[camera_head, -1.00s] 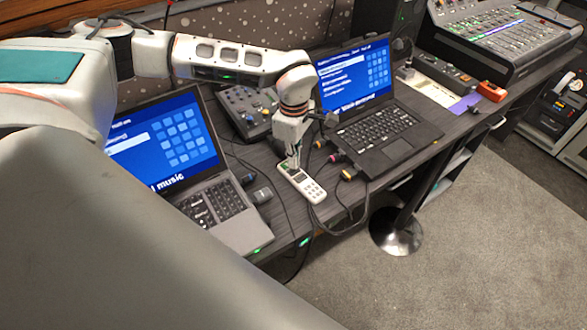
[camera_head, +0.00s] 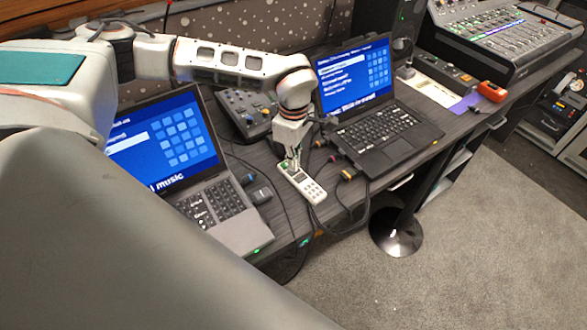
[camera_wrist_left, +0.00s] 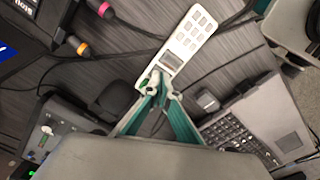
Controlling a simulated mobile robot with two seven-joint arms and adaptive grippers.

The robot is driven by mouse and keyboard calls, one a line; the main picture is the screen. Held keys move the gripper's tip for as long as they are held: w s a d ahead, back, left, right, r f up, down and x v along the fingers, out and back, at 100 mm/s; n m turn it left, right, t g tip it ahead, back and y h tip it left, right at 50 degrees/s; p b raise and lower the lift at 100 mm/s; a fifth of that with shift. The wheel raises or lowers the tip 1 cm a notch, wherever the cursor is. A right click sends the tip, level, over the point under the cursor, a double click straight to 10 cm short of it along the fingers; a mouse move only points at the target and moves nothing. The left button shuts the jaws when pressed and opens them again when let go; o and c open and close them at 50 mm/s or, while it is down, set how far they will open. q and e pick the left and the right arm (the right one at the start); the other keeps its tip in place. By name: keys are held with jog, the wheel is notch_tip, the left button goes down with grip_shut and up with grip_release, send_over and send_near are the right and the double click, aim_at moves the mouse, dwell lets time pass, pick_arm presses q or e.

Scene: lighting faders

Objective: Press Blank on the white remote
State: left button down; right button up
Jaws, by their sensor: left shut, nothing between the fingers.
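The white remote (camera_head: 311,189) lies on the dark desk between the two laptops. In the left wrist view the white remote (camera_wrist_left: 190,38) shows a grid of pale buttons and a small grey window. My left gripper (camera_head: 291,165) points down at the remote's far end. In the left wrist view my left gripper (camera_wrist_left: 158,87) is shut and empty, its tips over the remote's lower end. The tips hide part of that end, where a bit of green shows beside them. I cannot tell whether they touch it. Button labels are too small to read. My right gripper is not in view.
One laptop (camera_head: 213,203) stands left of the remote, another (camera_head: 379,135) to its right. A small control box (camera_head: 245,112) sits behind. Cables with coloured plugs (camera_head: 337,158) lie close on the right, and a black mouse-like object (camera_head: 261,195) on the left. The desk's front edge is near.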

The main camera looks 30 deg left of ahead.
pick_arm(q)
jog(key=shift+f, duration=0.4)
dwell(1.4)
dwell(0.4)
jog(key=shift+r+p, duration=2.55)
jog(key=shift+r, duration=0.15)
jog(key=shift+r+p, duration=0.8)
jog(key=shift+r, duration=0.05)
jog(key=shift+f, duration=0.1)
jog(key=shift+s, duration=0.1)
